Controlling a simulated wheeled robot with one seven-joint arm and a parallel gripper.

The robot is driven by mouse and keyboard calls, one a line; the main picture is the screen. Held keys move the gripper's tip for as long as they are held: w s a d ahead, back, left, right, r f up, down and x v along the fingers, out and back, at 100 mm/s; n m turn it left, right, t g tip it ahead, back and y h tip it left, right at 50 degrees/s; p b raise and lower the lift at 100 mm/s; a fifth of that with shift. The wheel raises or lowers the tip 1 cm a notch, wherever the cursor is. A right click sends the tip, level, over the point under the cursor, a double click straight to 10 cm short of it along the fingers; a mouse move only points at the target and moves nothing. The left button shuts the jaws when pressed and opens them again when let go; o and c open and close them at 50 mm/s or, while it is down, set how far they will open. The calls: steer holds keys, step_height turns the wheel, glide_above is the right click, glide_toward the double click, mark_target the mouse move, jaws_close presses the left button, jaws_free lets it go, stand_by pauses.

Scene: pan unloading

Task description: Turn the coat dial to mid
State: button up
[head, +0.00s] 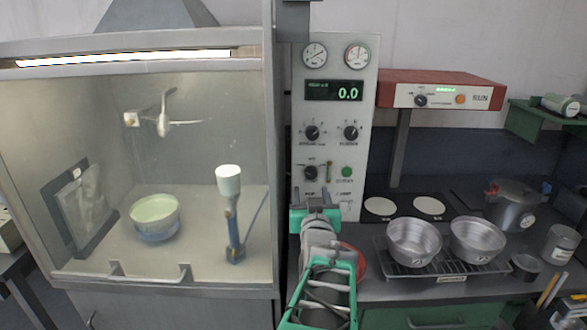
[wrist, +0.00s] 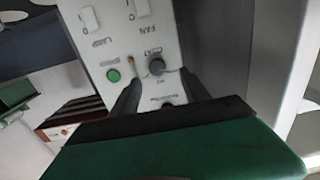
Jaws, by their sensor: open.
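The grey control panel (head: 332,190) has a black dial (head: 311,172) at its lower left; it also shows in the wrist view (wrist: 157,66). Two more black dials sit above it, left (head: 312,133) and right (head: 351,133). The labels are too small to read surely, so I cannot tell which is the coat dial or where its pointer stands. My gripper (head: 314,210) is in front of the panel, just below the lower dial. In the wrist view its open fingers (wrist: 162,77) stand either side of that dial, with nothing seen between them touching it.
A green button (head: 347,172) sits right of the lower dial. The display (head: 334,91) reads 0.0. A glass-fronted booth (head: 145,280) stands left, with a bowl (head: 155,217) inside. Two metal pans (head: 414,242) (head: 477,240) sit on a rack right of my arm. A red unit (head: 441,91) hangs above.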

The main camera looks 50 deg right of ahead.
mark_target(311, 174)
steer(key=shift+h, duration=0.4)
steer(key=p+x, duration=0.1)
steer(key=x, duration=0.3)
steer(key=p+x, duration=0.1)
steer(key=x, duration=0.3)
steer(key=shift+d+r, duration=0.25)
steer(key=shift+d, duration=0.1)
steer(key=shift+s, duration=0.1)
steer(key=shift+c, duration=0.2)
jaws_close()
